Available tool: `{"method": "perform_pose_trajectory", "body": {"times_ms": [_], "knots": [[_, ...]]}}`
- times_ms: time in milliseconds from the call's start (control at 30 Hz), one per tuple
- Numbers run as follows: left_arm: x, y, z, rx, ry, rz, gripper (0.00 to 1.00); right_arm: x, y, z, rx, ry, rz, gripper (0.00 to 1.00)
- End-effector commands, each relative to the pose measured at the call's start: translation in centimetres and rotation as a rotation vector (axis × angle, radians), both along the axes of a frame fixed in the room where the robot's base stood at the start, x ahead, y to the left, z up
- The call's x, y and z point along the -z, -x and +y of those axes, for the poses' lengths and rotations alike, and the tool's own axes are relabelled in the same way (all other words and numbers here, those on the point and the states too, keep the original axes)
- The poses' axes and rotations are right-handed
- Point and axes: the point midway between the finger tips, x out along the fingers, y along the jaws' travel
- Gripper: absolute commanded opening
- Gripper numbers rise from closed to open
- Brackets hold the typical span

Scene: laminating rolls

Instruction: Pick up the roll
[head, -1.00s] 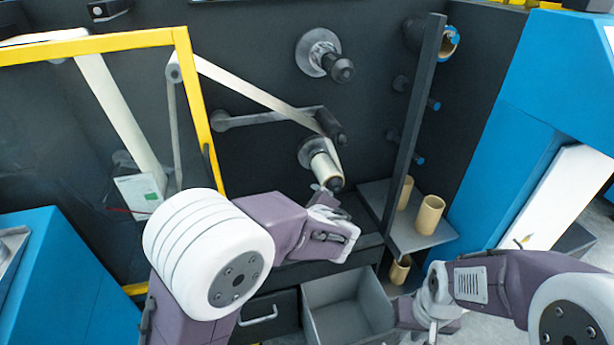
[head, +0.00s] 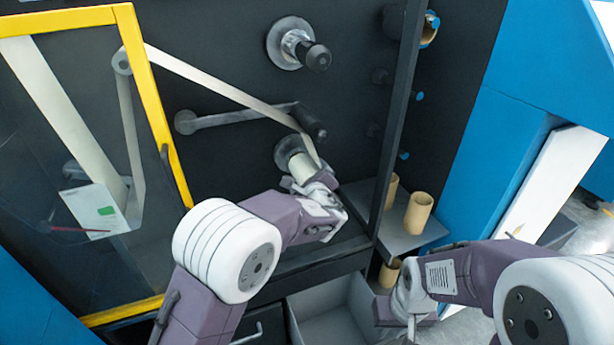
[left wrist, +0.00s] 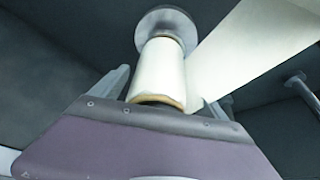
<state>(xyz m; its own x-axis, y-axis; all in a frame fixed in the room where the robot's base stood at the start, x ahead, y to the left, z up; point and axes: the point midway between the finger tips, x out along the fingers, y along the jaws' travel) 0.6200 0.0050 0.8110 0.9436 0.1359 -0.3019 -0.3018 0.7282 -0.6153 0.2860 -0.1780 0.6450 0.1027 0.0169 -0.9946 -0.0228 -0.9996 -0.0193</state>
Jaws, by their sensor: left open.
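The cream roll (head: 301,167) sits on the lower spindle of the dark machine panel, with a pale web running up from it to the left. In the left wrist view, the roll (left wrist: 160,72) points toward me, its brown core edge showing, with a round metal flange behind it. My left gripper (head: 312,184) is open at the roll's near end. Its fingers (left wrist: 175,88) show on either side of the roll, apart from it, and the roll's lower end is partly hidden by the gripper body. My right gripper (head: 398,312) is low at the right, away from the roll; its jaws are unclear.
An empty upper spindle (head: 298,46) and a roller arm (head: 240,117) stick out near the roll. A yellow-framed door (head: 150,100) stands at left. A grey shelf (head: 400,238) with brown cores (head: 419,212) is at right, and an open grey drawer (head: 325,318) lies below.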

Motion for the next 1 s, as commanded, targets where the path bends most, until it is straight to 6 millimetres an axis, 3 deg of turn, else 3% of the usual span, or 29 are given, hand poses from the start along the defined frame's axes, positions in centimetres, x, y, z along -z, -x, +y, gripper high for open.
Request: {"method": "perform_pose_trajectory", "body": {"times_ms": [300,533,833,1000], "knots": [[0.2,-0.9,0.1,0.001,0.0,0.0,0.82,0.0,0.0,0.0,0.0,0.0,0.0,0.2],[0.2,-0.9,0.1,0.001,0.0,0.0,0.18,0.0,0.0,0.0,0.0,0.0,0.0,0.2],[-0.3,-0.9,0.1,-0.001,0.0,-0.001,0.18,-0.5,0.0,0.0,0.0,0.0,0.0,0.2],[0.0,1.4,-1.0,0.004,-0.002,0.0,0.18,-0.3,0.0,0.0,0.0,0.0,0.0,0.2]]}}
